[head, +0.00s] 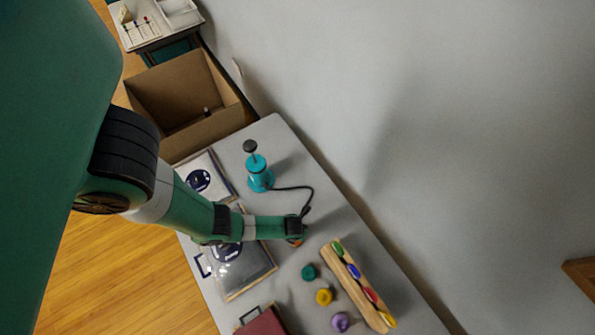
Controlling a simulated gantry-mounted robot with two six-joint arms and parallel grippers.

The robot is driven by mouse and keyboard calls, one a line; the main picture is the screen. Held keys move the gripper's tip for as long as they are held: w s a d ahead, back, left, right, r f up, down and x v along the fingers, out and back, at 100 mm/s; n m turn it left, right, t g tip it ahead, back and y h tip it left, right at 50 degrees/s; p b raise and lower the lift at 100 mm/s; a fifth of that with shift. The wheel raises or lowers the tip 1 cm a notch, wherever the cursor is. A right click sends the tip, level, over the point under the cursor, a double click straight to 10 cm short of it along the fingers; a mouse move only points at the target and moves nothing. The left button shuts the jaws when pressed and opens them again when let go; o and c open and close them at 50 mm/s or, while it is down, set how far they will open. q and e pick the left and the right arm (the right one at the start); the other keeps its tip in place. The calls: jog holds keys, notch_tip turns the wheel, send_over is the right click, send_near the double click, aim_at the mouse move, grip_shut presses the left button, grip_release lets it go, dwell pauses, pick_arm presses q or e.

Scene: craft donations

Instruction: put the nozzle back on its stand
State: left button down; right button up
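A teal stand (259,176) with a black knob on top stands upright on the grey table. A black cable (309,195) runs from the stand's base to the tip of my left arm. My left gripper (295,238) is low over the table, below and to the right of the stand. A small orange-brown bit shows at its tip; the nozzle itself is mostly hidden there, so I cannot tell whether the gripper is shut on it. My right gripper is not in view.
A wooden rack (355,284) with coloured pieces lies to the right of my gripper. Green (309,272), yellow (324,296) and purple (341,322) pieces sit beside it. Clear-fronted packets (247,277) lie along the left edge. An open cardboard box (181,91) stands beyond the table.

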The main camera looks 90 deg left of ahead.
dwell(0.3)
pick_arm(q)
jog(key=c, duration=0.5)
grip_release()
jog(key=shift+r, duration=0.1)
jog(key=r+p, duration=0.7)
jog(key=d+r+p, duration=0.1)
jog(key=r+p, duration=0.3)
jog(key=shift+s+d+r, duration=0.1)
jog(key=shift+s+r, duration=0.05)
jog(key=shift+s, duration=0.2)
